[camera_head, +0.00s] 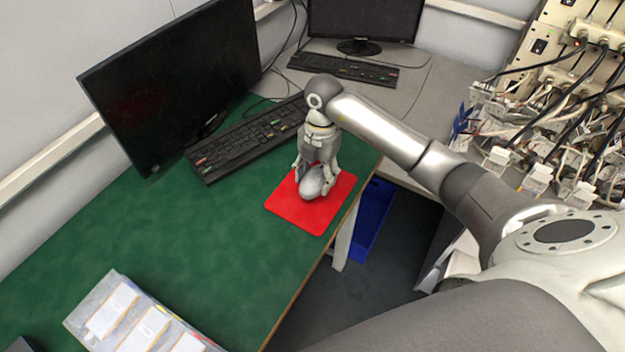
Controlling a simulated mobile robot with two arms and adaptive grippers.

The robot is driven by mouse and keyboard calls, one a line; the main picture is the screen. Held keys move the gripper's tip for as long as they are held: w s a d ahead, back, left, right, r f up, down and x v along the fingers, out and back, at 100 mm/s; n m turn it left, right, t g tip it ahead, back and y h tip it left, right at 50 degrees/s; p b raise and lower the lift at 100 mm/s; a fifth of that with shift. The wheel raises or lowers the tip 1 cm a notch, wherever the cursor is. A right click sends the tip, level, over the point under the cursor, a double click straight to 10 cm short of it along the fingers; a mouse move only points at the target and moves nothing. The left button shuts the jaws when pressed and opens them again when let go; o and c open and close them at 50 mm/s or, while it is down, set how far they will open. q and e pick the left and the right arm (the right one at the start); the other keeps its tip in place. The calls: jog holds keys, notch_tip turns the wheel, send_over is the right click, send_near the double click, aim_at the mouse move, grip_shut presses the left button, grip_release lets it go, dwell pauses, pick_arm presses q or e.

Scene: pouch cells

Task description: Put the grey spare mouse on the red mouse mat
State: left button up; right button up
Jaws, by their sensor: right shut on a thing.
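The red mouse mat (297,211) lies on the green desk near its right edge. The grey spare mouse (312,185) is over the middle of the mat, between the fingers of my right gripper (317,186). The right gripper points down and is shut on the mouse. I cannot tell whether the mouse touches the mat or is slightly above it. My left gripper is not in view.
A black keyboard (247,137) and a large monitor (178,85) stand behind and left of the mat. A tray with white pouches (113,312) is at the front left. A second keyboard (343,69) is on the grey desk behind. The green desk's middle is clear.

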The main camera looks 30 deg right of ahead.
aim_at(312, 184)
jog(key=shift+w+f, duration=0.7)
jog(key=shift+f, duration=0.05)
notch_tip(312, 184, down, 3)
jog(key=shift+r+p, duration=0.1)
jog(key=shift+p, duration=0.55)
jog(key=shift+f, duration=0.2)
jog(key=shift+f, duration=0.1)
jog(key=o, duration=1)
jog(key=shift+o, duration=0.2)
